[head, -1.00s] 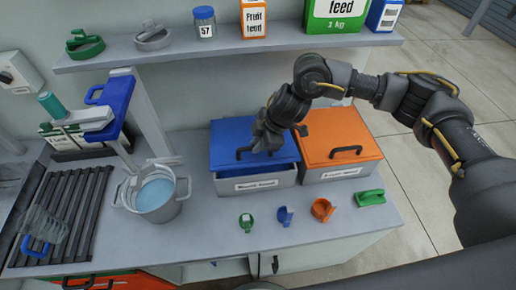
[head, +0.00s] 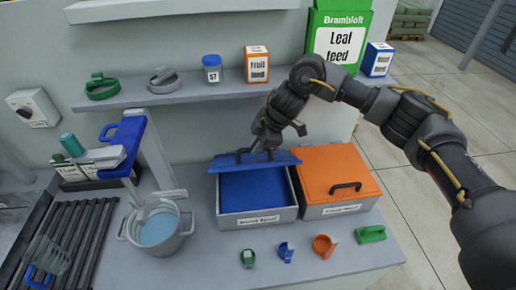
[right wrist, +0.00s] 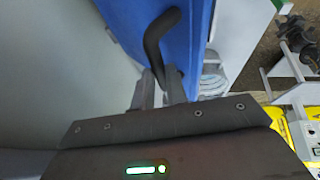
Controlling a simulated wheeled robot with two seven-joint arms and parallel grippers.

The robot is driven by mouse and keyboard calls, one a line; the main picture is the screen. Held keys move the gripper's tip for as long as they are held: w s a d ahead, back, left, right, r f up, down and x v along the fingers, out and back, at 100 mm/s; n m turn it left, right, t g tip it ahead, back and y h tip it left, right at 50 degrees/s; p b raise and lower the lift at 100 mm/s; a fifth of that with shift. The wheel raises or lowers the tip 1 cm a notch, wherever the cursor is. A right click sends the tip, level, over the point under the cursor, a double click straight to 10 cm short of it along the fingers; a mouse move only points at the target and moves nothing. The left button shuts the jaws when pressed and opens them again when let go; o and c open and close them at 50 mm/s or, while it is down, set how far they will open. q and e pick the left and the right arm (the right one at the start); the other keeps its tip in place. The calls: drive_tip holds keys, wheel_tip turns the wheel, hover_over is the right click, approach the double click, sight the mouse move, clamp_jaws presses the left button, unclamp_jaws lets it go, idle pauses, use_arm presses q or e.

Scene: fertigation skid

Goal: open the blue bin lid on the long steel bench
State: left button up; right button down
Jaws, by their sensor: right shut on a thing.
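The blue lid (head: 228,161) of the left bin is tilted up along its back edge. The grey bin (head: 258,218) below it shows a blue inside. A dark handle (right wrist: 160,35) on the lid runs down to my right gripper (right wrist: 165,90) in the right wrist view. My right gripper, in the head view (head: 262,150), is at the lid's raised edge, shut on the handle. My left gripper is not in view.
The orange-lidded bin (head: 340,172) stands shut just to the right. Small coloured parts, such as an orange clip (head: 324,246), lie in front. A metal pot (head: 158,230) stands left. A shelf (head: 190,90) with jars and boxes hangs behind.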

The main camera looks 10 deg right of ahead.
drive_tip(key=shift+w+d+f, duration=0.1)
drive_tip(key=shift+d+f, duration=0.05)
drive_tip(key=shift+f, duration=0.05)
